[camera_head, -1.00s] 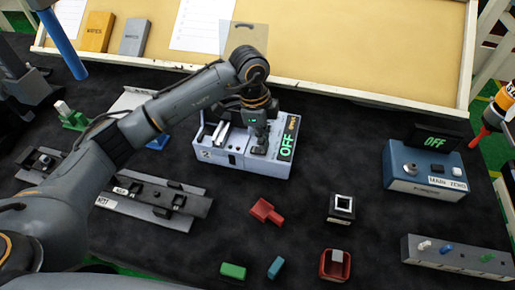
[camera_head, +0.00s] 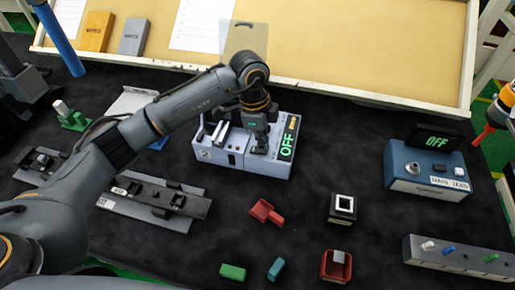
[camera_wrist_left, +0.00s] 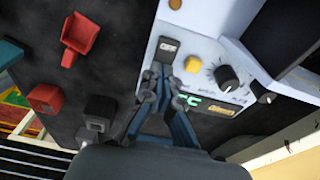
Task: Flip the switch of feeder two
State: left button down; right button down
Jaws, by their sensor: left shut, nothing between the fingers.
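A white feeder box (camera_head: 215,157) with a green OFF display (camera_head: 287,148) stands in the middle of the dark table. My left gripper (camera_head: 258,150) is shut and empty, pointing down at its top panel. In the left wrist view, the gripper (camera_wrist_left: 160,80) is close to a dark switch lever (camera_wrist_left: 162,69) below a plate marked OFF (camera_wrist_left: 169,46). I cannot tell whether they touch. A yellow button (camera_wrist_left: 193,65) and a black knob (camera_wrist_left: 228,77) are beside it. The fingers partly cover the display. I cannot read a feeder number. My right gripper is not in view.
A blue box (camera_head: 425,180) with its own OFF display stands to the right. A red scoop-shaped part (camera_head: 266,211), a black block (camera_head: 342,207) and a red cup (camera_head: 335,267) lie in front. Dark rails (camera_head: 155,200) lie at left under my arm.

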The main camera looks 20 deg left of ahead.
pick_arm(q)
jog(key=shift+f, duration=0.2)
jog(key=shift+r, duration=0.1)
jog(key=shift+r+p, duration=0.65)
jog(key=shift+r, duration=0.1)
jog(key=shift+r+p, duration=1.95)
jog(key=shift+r, duration=0.8)
jog(key=shift+f, duration=0.1)
